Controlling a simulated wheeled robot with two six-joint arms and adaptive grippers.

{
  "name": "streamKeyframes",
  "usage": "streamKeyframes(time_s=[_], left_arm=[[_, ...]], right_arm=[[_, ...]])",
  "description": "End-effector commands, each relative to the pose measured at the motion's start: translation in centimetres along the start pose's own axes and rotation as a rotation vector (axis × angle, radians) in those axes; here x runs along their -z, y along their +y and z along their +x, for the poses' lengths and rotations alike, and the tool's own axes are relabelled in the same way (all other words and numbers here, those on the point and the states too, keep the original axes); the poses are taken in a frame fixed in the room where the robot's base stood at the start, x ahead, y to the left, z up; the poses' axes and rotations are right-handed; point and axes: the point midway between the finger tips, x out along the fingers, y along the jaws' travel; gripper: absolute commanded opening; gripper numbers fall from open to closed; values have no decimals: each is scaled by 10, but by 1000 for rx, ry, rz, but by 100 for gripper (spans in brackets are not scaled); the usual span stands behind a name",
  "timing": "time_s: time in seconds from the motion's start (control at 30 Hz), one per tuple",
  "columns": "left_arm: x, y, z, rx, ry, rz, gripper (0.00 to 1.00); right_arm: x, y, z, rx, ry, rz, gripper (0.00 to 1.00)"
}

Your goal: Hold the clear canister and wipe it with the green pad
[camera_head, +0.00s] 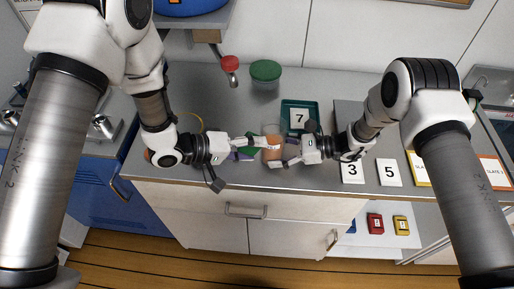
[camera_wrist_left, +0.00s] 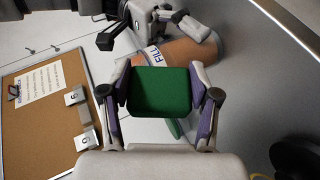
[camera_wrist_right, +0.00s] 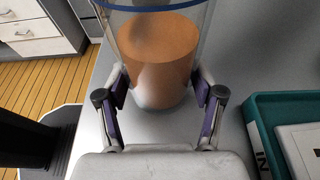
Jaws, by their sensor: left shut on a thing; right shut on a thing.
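The clear canister (camera_head: 272,148) stands on the grey counter with an orange-brown fill inside. In the right wrist view the canister (camera_wrist_right: 160,60) has a blue rim and sits between the fingers of my right gripper (camera_wrist_right: 163,100), which is shut on it. In the left wrist view the canister (camera_wrist_left: 185,52) shows a white "FILL" label. My left gripper (camera_wrist_left: 161,90) is shut on the green pad (camera_wrist_left: 162,92), which is close to the canister's side. I cannot tell whether pad and canister touch. In the head view the left gripper (camera_head: 252,146) partly hides the pad.
Number cards "3" (camera_head: 352,172) and "5" (camera_head: 390,173) lie right. The counter's front edge is close.

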Motion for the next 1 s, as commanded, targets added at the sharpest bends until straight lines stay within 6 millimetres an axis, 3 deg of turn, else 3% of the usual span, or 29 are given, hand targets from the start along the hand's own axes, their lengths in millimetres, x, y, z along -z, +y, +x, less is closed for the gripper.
streamKeyframes(time_s=[0.23, 0.7, 1.0], left_arm=[[-6, 0, -2, 0, -1, -2, 38], [-55, 0, -22, 0, -1, -1, 38], [-56, 0, -23, 0, -1, 0, 38]], right_arm=[[0, 0, 0, 1, -1, 0, 48], [0, 0, 0, 1, -1, 0, 48], [0, 0, 0, 1, -1, 0, 48]])
